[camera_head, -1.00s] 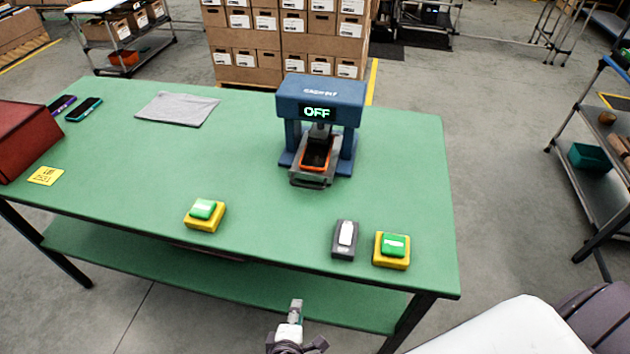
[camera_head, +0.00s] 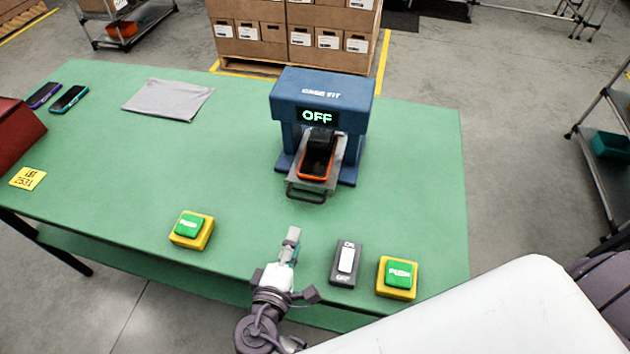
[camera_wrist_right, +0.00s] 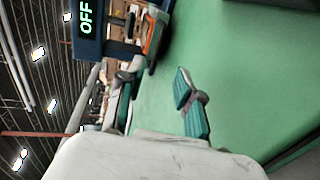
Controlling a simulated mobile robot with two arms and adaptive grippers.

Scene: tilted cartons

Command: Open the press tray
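The blue press (camera_head: 322,88) stands at the back right of the green table, its display (camera_head: 317,116) reading OFF. Its grey press tray (camera_head: 312,184) holds a dark, orange-rimmed phone or case (camera_head: 317,163) under the press head. A dark handle (camera_head: 306,196) is at the tray's front. My right gripper (camera_head: 292,242) is over the table's front part, short of the handle and apart from it. In the right wrist view its two teal-padded fingers (camera_wrist_right: 156,86) are spread with nothing between them. The press (camera_wrist_right: 88,45) shows there sideways at top left. My left gripper is not in view.
Two yellow boxes with green push buttons (camera_head: 190,228) (camera_head: 398,274) and a rocker switch (camera_head: 346,262) lie near the front edge. A grey cloth (camera_head: 168,99), two phones (camera_head: 69,98), a yellow label (camera_head: 28,178) and a red box (camera_head: 15,140) are left. The middle is clear.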

